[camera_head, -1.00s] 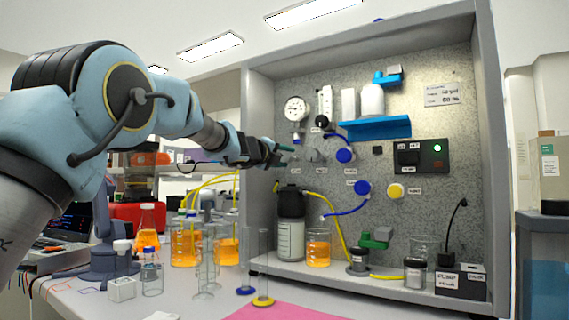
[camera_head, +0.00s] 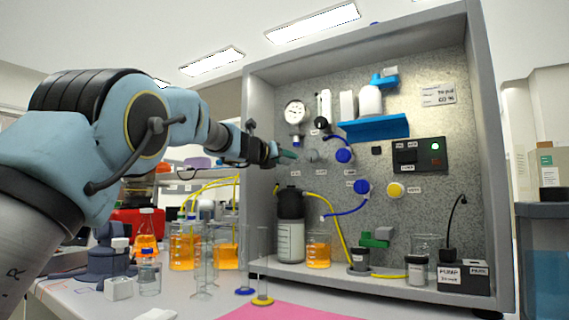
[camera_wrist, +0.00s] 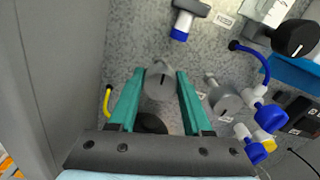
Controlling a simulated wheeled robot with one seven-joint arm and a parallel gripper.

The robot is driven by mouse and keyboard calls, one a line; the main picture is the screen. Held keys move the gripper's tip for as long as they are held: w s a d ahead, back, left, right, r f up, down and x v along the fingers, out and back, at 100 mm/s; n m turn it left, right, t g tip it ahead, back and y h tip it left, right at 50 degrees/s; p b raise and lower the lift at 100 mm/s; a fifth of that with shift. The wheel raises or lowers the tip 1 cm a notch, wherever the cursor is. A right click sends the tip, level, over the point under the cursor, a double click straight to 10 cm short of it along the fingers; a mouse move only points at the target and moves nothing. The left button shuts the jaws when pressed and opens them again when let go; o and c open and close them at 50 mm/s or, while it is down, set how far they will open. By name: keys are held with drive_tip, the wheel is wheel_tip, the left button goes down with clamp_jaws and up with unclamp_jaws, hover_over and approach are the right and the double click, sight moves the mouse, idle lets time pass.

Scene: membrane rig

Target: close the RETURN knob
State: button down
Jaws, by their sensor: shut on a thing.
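My gripper (camera_wrist: 158,88) is at the upper left of the speckled panel, with its teal fingers on either side of a round grey knob (camera_wrist: 160,78). It is shut on that knob, which has a dark line on its face. In the head view my gripper (camera_head: 290,155) hides this knob. A second grey knob (camera_wrist: 224,98) sits just right of the fingers; it also shows in the head view (camera_head: 313,156). The small labels below are too blurred to read, so I cannot confirm which is RETURN.
The cabinet's left wall (camera_wrist: 45,80) is close to my gripper. A gauge (camera_head: 295,111) with a blue fitting hangs above. Blue knobs (camera_head: 344,155) and a yellow knob (camera_head: 395,190) are to the right. A dark-capped bottle (camera_head: 290,225) stands below.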

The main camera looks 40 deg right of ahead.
drive_tip(key=shift+f+m, duration=0.1)
drive_tip(key=shift+m, duration=0.4)
drive_tip(key=shift+c, duration=1.7)
unclamp_jaws()
drive_tip(key=b+v, duration=0.4)
drive_tip(key=v, duration=0.7)
